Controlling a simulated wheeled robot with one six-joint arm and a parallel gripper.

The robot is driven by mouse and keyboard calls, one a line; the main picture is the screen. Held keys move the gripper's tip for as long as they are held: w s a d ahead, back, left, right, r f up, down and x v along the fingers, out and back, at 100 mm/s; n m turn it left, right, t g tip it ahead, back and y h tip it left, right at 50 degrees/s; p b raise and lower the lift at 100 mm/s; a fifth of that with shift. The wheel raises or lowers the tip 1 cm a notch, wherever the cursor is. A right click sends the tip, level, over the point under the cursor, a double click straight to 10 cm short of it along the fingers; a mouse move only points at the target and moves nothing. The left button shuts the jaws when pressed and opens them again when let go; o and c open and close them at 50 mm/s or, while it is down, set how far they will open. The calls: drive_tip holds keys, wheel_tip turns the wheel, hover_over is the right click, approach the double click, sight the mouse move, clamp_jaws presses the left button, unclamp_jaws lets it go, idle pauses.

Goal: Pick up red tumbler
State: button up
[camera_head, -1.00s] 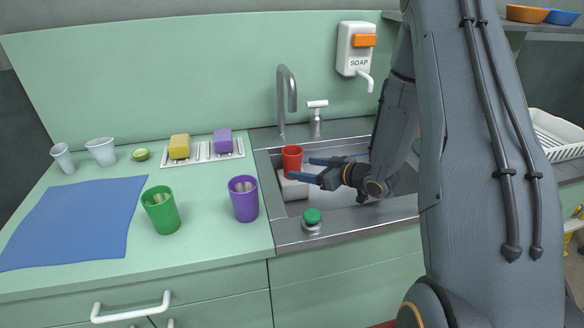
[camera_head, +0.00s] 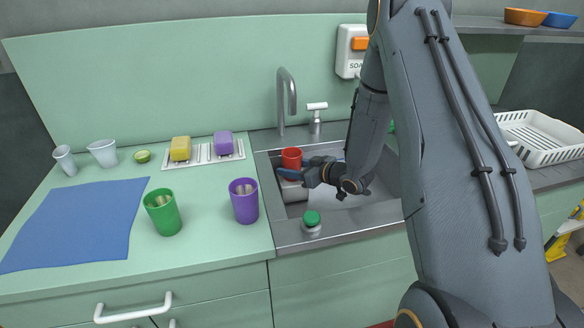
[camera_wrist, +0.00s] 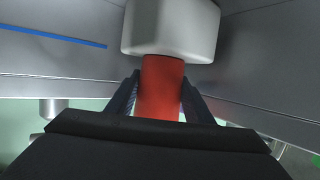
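The red tumbler (camera_head: 292,155) stands upright in the left part of the sink, on or against a pale block (camera_head: 293,191). My gripper (camera_head: 297,169) is at the tumbler from the right, with one blue finger in front of its lower part. In the wrist view, the tumbler (camera_wrist: 160,88) lies between the two dark fingers of my gripper (camera_wrist: 160,92), with the pale block (camera_wrist: 170,28) beyond it. The fingers are spread around the tumbler, close to its sides; I cannot tell whether they touch it.
The steel sink (camera_head: 300,233) has a faucet (camera_head: 281,105) and a soap pump (camera_head: 316,118) behind it. A green-capped item (camera_head: 312,222) sits on its front edge. Purple (camera_head: 244,202) and green (camera_head: 163,213) tumblers stand left on the counter. A white rack (camera_head: 545,140) is at right.

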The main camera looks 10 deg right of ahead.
drive_tip(key=c, duration=0.5)
drive_tip(key=shift+r, duration=0.2)
